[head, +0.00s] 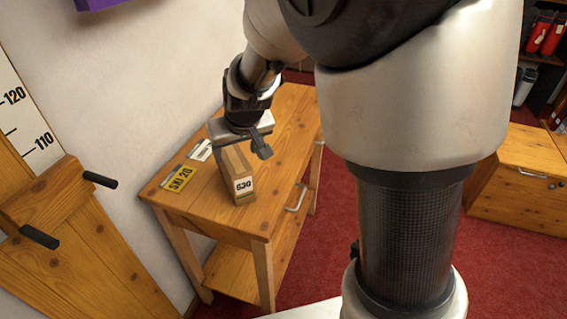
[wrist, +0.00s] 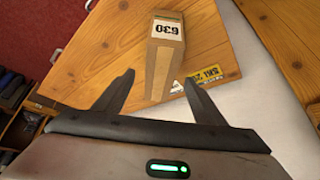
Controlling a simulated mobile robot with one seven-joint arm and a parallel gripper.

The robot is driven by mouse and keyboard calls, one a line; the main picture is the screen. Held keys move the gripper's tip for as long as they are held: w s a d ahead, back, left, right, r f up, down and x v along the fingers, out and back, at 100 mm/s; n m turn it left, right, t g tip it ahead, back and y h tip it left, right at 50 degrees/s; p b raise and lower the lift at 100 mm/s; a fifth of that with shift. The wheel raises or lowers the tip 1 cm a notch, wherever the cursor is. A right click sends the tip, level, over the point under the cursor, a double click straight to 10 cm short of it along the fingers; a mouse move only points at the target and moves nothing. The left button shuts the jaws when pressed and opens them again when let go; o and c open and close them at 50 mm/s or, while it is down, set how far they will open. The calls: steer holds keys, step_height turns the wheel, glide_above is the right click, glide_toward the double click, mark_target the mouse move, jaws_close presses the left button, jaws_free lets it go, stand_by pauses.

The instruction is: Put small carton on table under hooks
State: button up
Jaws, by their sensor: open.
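The small carton (head: 238,177) is a brown box with a white label reading 630. It stands on the wooden table (head: 278,122). In the wrist view the carton (wrist: 163,60) lies ahead of and partly between the fingertips, its label upside down at the far end. My gripper (head: 241,146) is open over the carton's upper rear part, with a finger to either side; the wrist view also shows the spread gripper (wrist: 160,78). I cannot tell whether a finger touches the carton. Two black pegs, perhaps the hooks, stick out at left: an upper peg (head: 100,180) and a lower peg (head: 39,237).
A yellow SKI 26 label (head: 179,179) and a white card (head: 201,150) lie on the table beside the carton. The table has a metal handle (head: 296,198) and a lower shelf (head: 232,270). A wooden cabinet (head: 520,185) stands at right on red carpet.

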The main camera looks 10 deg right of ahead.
steer(key=s+d+r, duration=0.3)
steer(key=s+r, duration=0.1)
steer(key=s, duration=0.4)
steer(key=s+d+r+m+h, duration=0.1)
steer(key=s+d+r, duration=0.3)
steer(key=s, duration=0.4)
steer(key=s+d+r+m, duration=0.1)
steer(key=s+d+r, duration=0.2)
steer(key=s, duration=0.5)
steer(key=shift+s+d+r, duration=0.2)
steer(key=shift+s+r, duration=0.2)
steer(key=shift+r, duration=0.1)
